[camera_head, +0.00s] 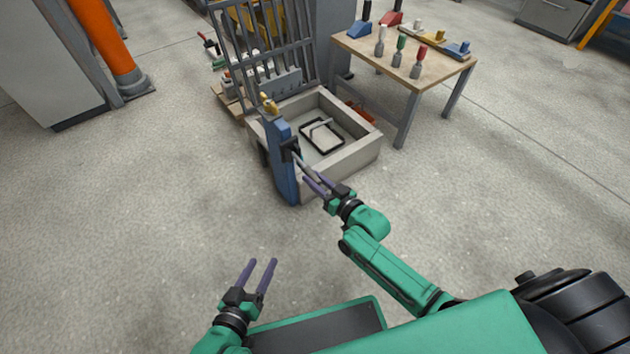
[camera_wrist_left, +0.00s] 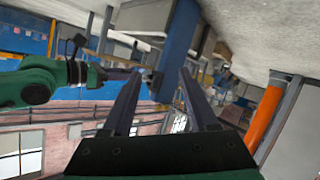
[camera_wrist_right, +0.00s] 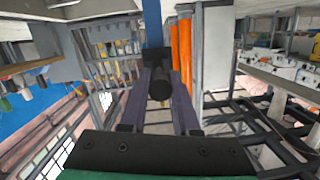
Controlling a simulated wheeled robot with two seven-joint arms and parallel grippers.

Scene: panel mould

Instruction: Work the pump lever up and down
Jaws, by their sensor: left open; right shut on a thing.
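The blue pump (camera_head: 284,165) stands upright at the front left corner of a pale basin, with a brass-coloured spout on top. Its lever (camera_head: 300,160) reaches out toward me from the pump's side. My right gripper (camera_head: 314,178) is shut on the lever's outer end. In the right wrist view the lever's black end (camera_wrist_right: 160,85) lies between the two purple fingers, in front of the blue post. My left gripper (camera_head: 260,264) is open and empty, low over bare floor. In the left wrist view the blue post (camera_wrist_left: 175,50) shows beyond its fingers.
The pale basin (camera_head: 352,160) holds a black-edged tray (camera_head: 321,135). A barred rack (camera_head: 270,50) stands behind it. A wooden table (camera_head: 420,68) with coloured tools is at the back right. An orange post (camera_head: 110,45) is at left.

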